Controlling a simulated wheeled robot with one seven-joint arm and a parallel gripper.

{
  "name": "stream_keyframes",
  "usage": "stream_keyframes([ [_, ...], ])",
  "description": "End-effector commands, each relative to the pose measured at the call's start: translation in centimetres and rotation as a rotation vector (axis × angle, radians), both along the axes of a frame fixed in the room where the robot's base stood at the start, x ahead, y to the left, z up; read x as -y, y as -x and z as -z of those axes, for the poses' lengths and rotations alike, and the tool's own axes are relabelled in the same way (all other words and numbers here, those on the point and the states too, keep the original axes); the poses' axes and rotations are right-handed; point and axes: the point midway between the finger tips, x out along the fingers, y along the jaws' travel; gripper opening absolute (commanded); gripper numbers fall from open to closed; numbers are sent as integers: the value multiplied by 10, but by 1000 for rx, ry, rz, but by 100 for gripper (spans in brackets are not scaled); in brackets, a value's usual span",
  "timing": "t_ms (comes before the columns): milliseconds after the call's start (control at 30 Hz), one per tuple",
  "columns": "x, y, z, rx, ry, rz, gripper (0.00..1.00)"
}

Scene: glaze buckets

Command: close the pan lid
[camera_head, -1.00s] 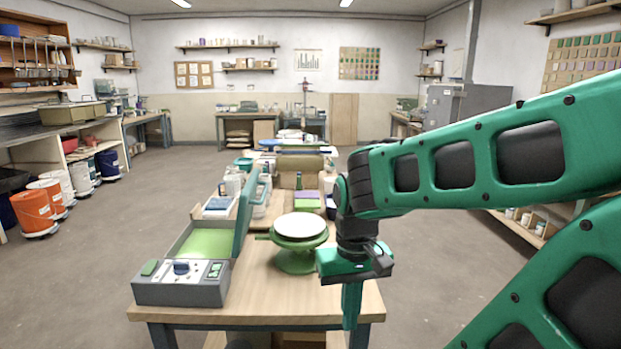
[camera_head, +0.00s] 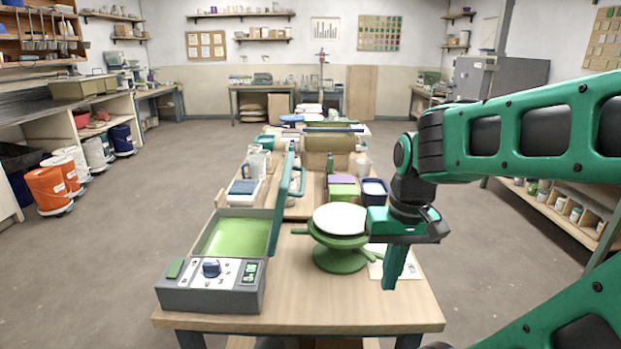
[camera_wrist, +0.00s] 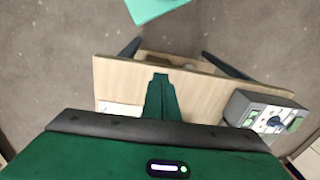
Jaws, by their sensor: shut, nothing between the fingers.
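The pan is a grey box-shaped electric unit (camera_head: 212,293) with a green inner surface, on the left of the near table. Its lid (camera_head: 282,205) stands raised on the right side, nearly upright, with a handle loop on it. The unit's control panel also shows in the wrist view (camera_wrist: 268,120). My gripper (camera_head: 392,282) points down over the right part of the table, right of the lid and apart from it. Its fingers are shut and empty; they show in the wrist view too (camera_wrist: 160,80).
A green turntable stand with a white top (camera_head: 340,219) stands between the lid and my gripper. Behind are a purple-and-green block (camera_head: 344,189), a blue tub (camera_head: 373,190) and a white tray (camera_head: 243,191). The wooden table's (camera_head: 310,310) front strip is clear.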

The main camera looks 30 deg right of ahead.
Motion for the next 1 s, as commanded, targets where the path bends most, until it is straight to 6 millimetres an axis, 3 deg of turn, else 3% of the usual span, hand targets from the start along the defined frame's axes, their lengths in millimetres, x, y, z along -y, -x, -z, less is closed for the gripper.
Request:
stream_keyframes([
  [200, 38, -115, -57, 234, -71, -2, 0],
  [300, 58, -165, -90, 352, -97, -10, 0],
  [400, 76, -202, -119, 448, -115, -24, 0],
  [533, 91, -231, -146, 529, -130, -45, 0],
  [700, 97, -246, -158, 571, -142, -60, 0],
  [1000, 86, -270, -127, 571, -145, -66, 0],
])
